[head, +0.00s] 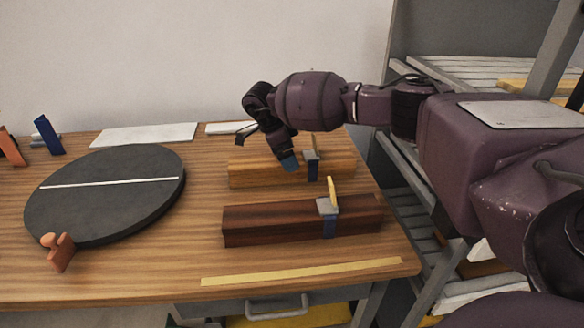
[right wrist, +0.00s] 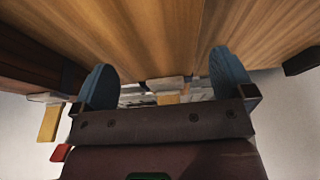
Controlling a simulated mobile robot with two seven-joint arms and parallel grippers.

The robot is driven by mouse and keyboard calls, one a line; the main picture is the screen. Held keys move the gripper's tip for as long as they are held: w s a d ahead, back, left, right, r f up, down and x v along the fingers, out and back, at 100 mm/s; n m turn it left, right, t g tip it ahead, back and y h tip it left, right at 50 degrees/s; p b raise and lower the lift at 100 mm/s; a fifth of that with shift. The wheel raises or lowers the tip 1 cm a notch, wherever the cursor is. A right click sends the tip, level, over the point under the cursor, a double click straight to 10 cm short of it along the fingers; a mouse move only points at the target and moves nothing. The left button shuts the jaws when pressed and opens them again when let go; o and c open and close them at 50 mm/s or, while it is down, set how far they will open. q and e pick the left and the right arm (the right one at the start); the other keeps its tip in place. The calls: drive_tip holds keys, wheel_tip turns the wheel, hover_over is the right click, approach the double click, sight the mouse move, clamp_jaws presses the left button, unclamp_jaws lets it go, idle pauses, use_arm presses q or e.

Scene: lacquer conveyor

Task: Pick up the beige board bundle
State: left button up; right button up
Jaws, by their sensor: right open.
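The beige board bundle (head: 258,176) lies on the wooden table (head: 200,262), towards the back right. A grey and blue clamp (head: 312,163) with a yellow tab wraps it right of its middle. My right gripper (head: 268,150) is above the left half of the bundle, tilted down, with one blue fingertip overlapping it in the head view. In the right wrist view its two blue fingers (right wrist: 162,66) are spread apart with nothing gripped between them. Whether a finger touches the bundle cannot be told. My left gripper is not in view.
A dark brown board bundle (head: 280,222) with a similar clamp lies in front. A black round turntable (head: 110,200) with a white stripe is at the left. A yellow strip (head: 300,271) lies near the front edge. Grey slatted shelves (head: 470,68) stand at the right.

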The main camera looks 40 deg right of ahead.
drive_tip(key=x, duration=0.3)
drive_tip(key=shift+f, duration=0.2)
drive_tip(key=shift+r, duration=0.15)
drive_tip(key=c, duration=1.6)
